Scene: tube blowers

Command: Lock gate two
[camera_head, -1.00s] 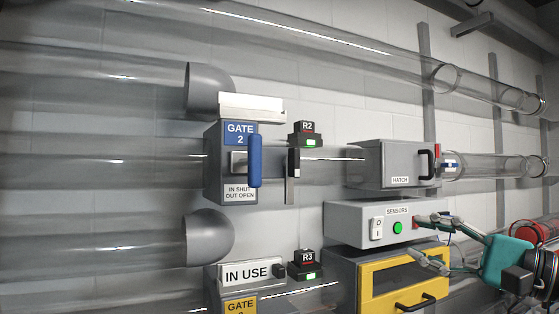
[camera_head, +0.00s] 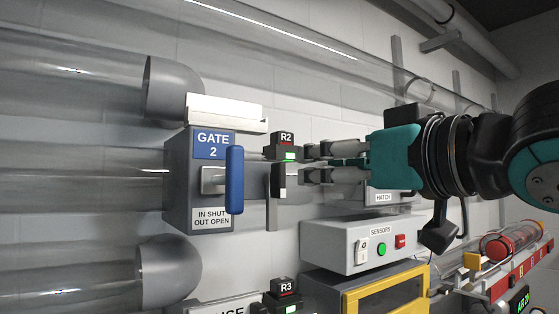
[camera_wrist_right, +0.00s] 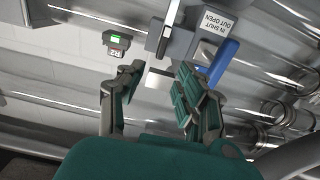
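The gate 2 box (camera_head: 182,190) is grey, with a blue "GATE 2" label and an "IN SHUT OUT OPEN" label. Its blue handle (camera_head: 235,180) hangs upright on the front and also shows in the right wrist view (camera_wrist_right: 222,62). A blank white plate (camera_head: 225,112) lies on top of the box. The R2 unit (camera_head: 286,147) shows a green light, with an upright black-and-white bar (camera_head: 278,182) below it. My right gripper (camera_head: 310,163) is just right of these, apart from the handle. My left gripper is not in view.
Clear tubes (camera_head: 80,175) run along the wall. The hatch box (camera_head: 384,198) is mostly behind my right gripper. Below stand the sensors box (camera_head: 335,248), a yellow-framed cabinet (camera_head: 385,298) and the R3 unit (camera_head: 286,294). A red cylinder (camera_head: 512,243) lies at lower right.

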